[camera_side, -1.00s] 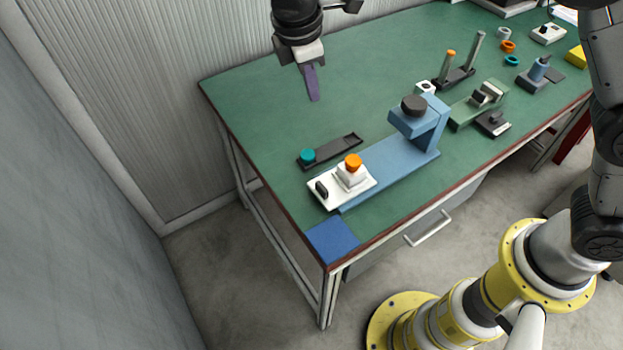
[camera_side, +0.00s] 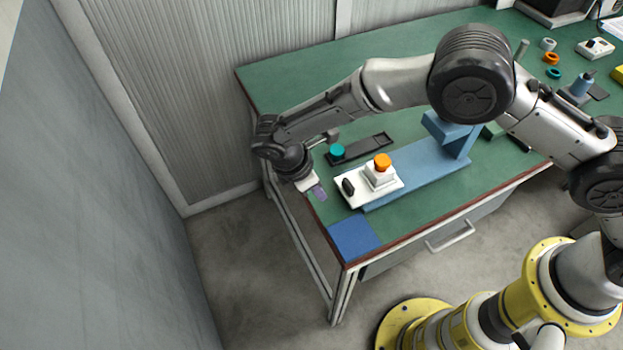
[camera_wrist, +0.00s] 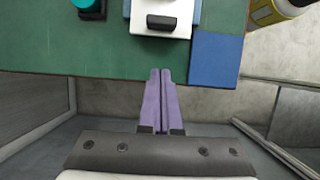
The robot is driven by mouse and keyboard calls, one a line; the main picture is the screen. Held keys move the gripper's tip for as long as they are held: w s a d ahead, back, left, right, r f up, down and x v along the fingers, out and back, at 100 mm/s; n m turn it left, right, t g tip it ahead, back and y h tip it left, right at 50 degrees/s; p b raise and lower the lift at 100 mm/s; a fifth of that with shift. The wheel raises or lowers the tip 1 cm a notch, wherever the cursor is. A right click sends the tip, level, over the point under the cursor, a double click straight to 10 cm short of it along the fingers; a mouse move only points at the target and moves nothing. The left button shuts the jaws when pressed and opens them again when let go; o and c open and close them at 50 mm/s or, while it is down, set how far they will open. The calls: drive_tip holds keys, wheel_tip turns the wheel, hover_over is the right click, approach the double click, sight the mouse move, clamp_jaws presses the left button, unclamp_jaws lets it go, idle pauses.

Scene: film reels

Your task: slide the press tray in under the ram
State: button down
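The white press tray (camera_side: 355,199) lies at the near left end of the blue press base (camera_side: 425,173), clear of the press column (camera_side: 455,132). It carries a white block with an orange top (camera_side: 382,162) and has a dark handle (camera_side: 348,187) at its left end. The ram is hidden behind my arm in the side view. My gripper (camera_side: 321,194) is low at the table's left edge, just left of the handle. In the wrist view, its purple fingers (camera_wrist: 160,72) lie together, empty, pointing at the handle (camera_wrist: 160,22) with a gap between.
A blue square (camera_side: 355,237) marks the table corner beside the tray. A dark slotted holder (camera_side: 365,150) with a teal knob (camera_side: 337,151) lies behind the tray, close to my wrist. Small fixtures and rings stand at the far right. Open floor lies left of the table.

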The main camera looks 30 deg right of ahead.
sight(343, 194)
drive_tip(key=shift+x, duration=1)
drive_tip(key=shift+d+r, duration=0.1)
drive_tip(key=shift+d, duration=1.9)
drive_tip(key=shift+d, duration=0.1)
drive_tip(key=d, duration=1.6)
drive_tip(key=shift+d, duration=0.45)
